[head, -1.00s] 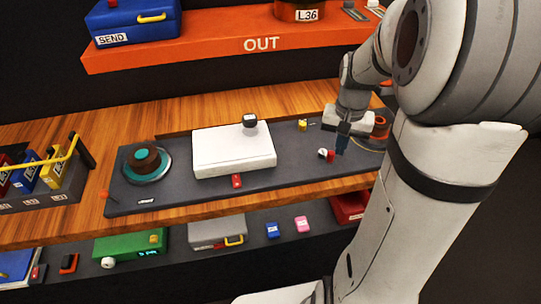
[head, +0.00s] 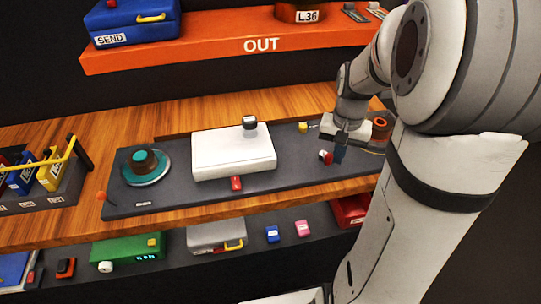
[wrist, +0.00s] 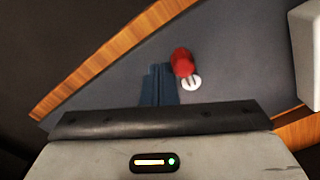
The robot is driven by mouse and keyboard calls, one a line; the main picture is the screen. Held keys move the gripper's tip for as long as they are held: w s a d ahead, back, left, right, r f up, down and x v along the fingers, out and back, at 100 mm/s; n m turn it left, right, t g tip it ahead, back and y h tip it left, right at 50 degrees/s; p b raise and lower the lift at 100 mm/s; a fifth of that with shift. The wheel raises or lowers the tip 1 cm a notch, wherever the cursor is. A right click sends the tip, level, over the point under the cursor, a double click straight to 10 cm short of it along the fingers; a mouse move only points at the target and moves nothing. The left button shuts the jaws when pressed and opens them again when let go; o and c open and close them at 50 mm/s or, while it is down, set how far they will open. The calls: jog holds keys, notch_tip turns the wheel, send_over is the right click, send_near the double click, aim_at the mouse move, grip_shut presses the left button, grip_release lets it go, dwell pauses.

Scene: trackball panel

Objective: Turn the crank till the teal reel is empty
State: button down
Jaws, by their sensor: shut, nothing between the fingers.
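The teal reel (head: 160,178) lies flat at the left end of the dark panel (head: 190,196). A brown band still wraps its hub under a teal cap. A red knob with a white part (head: 327,157) stands near the panel's right end; it looks like the crank's handle, but its arm is too small to make out. It also shows in the wrist view (wrist: 182,62). My gripper (head: 340,154) is shut and empty, its blue fingers just right of the red knob in the head view. In the wrist view the fingers (wrist: 159,84) are beside the knob; contact is unclear.
A white box (head: 233,150) covers the panel's middle, with a black-and-white knob (head: 249,122) at its back and a red piece (head: 236,183) in front. An orange reel (head: 380,124) is partly hidden by my arm. A yellow knob (head: 303,127) stands behind the red one.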

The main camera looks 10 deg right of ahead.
aim_at(327, 156)
jog(key=shift+s+a, duration=0.25)
jog(key=shift+a, duration=0.25)
jog(key=shift+a, duration=0.15)
jog(key=shift+a, duration=0.3)
jog(key=shift+a, duration=0.1)
jog(key=shift+a, duration=0.7)
jog(key=shift+w+a, duration=0.1)
